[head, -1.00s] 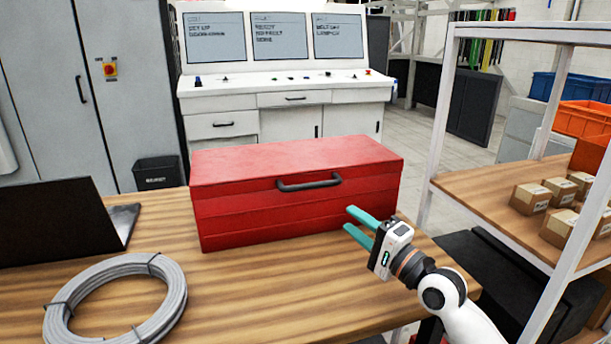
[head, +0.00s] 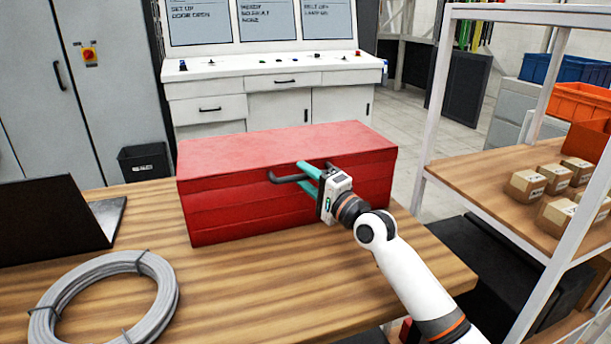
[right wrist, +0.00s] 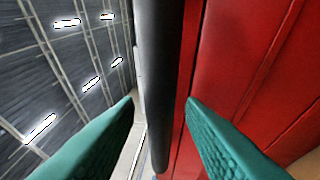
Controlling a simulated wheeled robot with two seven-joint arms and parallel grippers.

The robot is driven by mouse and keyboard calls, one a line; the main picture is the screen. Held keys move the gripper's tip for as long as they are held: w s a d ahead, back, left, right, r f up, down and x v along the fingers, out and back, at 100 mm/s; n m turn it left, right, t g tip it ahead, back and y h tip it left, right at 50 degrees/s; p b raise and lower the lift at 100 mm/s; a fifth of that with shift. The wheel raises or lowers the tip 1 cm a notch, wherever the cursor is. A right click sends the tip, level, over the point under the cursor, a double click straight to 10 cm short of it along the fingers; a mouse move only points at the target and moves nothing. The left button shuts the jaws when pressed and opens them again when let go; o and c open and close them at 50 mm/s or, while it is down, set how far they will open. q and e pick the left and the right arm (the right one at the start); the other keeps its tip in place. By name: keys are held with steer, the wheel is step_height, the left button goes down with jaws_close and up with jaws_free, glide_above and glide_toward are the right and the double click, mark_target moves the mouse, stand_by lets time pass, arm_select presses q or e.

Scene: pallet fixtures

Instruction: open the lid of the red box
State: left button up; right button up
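The red box (head: 230,200) stands on the wooden table with its lid (head: 270,148) shut. A dark bar handle (head: 285,179) is on its front, near the top. My right gripper (head: 302,173) is at the right part of the handle, with its teal fingers spread above and below the bar. In the right wrist view the handle (right wrist: 160,80) runs between the two open fingers (right wrist: 160,105), with the red box front (right wrist: 245,60) beside it. The fingers do not appear closed on the bar. My left gripper is not in view.
A grey cable coil (head: 160,300) lies at the table's front left, and a black laptop-like panel (head: 50,220) stands behind it. A shelf (head: 470,175) with small cardboard boxes (head: 555,178) stands at the right. The table (head: 270,290) is clear in front of the box.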

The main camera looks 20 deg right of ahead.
steer(key=shift+w+a, duration=0.15)
steer(key=shift+w, duration=0.15)
jaws_close()
